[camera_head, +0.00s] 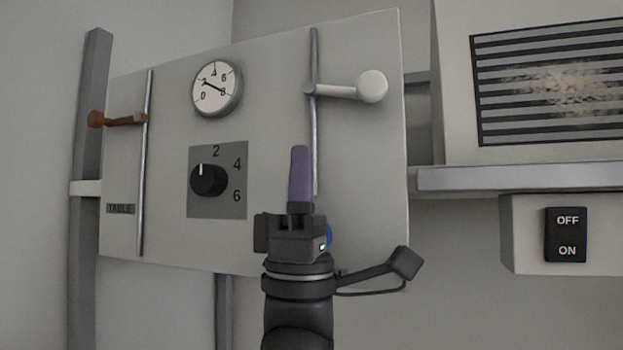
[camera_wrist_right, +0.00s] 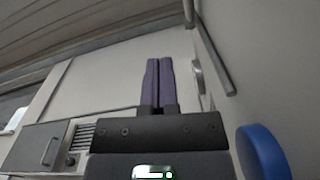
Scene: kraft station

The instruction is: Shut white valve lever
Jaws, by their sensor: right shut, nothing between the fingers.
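The white valve lever (camera_head: 345,90) is at the upper right of the grey panel in the head view. It sticks out sideways to the right from a thin vertical pipe (camera_head: 314,120) and ends in a round white knob. My right gripper (camera_head: 300,150) points upward in front of the panel, below and to the left of the white knob and apart from it. Its purple fingers are together and hold nothing; they also show in the right wrist view (camera_wrist_right: 158,62). My left gripper is not in view.
A brown lever (camera_head: 125,120) sits on the panel's left pipe. A dial gauge (camera_head: 217,88) and a black knob (camera_head: 208,180) are between the pipes. A blue round part (camera_wrist_right: 263,152) is close beside my right gripper. An OFF/ON switch (camera_head: 566,235) is at the right.

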